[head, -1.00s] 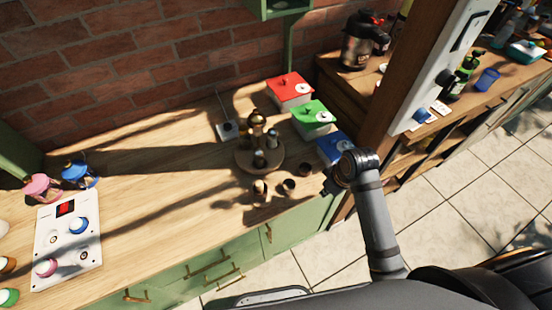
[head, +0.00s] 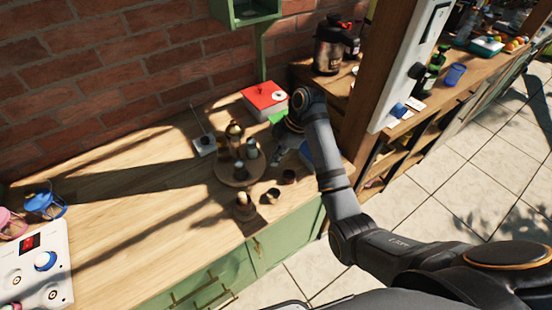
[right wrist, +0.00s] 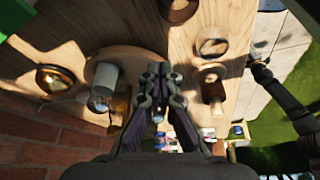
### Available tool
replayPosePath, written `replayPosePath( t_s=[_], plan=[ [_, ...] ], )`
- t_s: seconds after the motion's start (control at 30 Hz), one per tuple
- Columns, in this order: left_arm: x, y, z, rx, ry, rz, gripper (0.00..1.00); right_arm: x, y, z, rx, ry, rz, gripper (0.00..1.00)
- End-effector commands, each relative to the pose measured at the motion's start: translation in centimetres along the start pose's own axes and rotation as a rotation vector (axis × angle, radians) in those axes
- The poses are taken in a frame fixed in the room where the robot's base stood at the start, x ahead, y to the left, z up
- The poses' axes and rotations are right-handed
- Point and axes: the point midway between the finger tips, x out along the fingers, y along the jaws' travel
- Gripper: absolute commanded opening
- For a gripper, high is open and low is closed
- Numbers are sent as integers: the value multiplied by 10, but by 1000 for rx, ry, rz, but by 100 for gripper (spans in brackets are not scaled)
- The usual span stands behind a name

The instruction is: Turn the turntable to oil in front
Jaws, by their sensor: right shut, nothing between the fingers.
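The turntable (head: 228,177) is a round wooden tray on the counter in the head view, with several small bottles and jars on it. A brown-gold bottle (head: 234,130) stands at its back; I cannot tell which one is the oil. My right gripper (head: 277,156) is at the tray's right side, partly hidden by its own arm. In the right wrist view the gripper (right wrist: 159,68) is shut and empty, with its fingertips over the edge of the turntable (right wrist: 125,56). A pale cylinder (right wrist: 105,76) stands left of the fingers. My left gripper is not in view.
Small dark cups (head: 289,177) and a brown jar (head: 244,207) stand in front of the turntable. A red-lidded box (head: 264,97) is behind my right arm, with green and blue ones partly hidden. The left counter has clear room.

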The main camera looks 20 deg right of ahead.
Motion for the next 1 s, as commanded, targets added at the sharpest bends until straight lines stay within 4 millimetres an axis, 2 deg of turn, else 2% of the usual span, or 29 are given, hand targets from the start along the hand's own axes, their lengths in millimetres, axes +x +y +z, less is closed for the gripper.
replayPosePath(
  t_s=[0.23, 0.3, 0.5, 1.0],
  plan=[
    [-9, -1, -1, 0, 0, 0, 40, 52, -1, -1, 2, 0, -3, 0],
    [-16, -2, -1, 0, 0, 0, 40, 53, 0, -16, 0, 3, 0, 0],
    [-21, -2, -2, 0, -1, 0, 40, 62, 0, -34, 1, 0, 0, 0],
    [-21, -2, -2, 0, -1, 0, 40, 65, 0, -37, 4, -2, 2, 0]
  ],
)
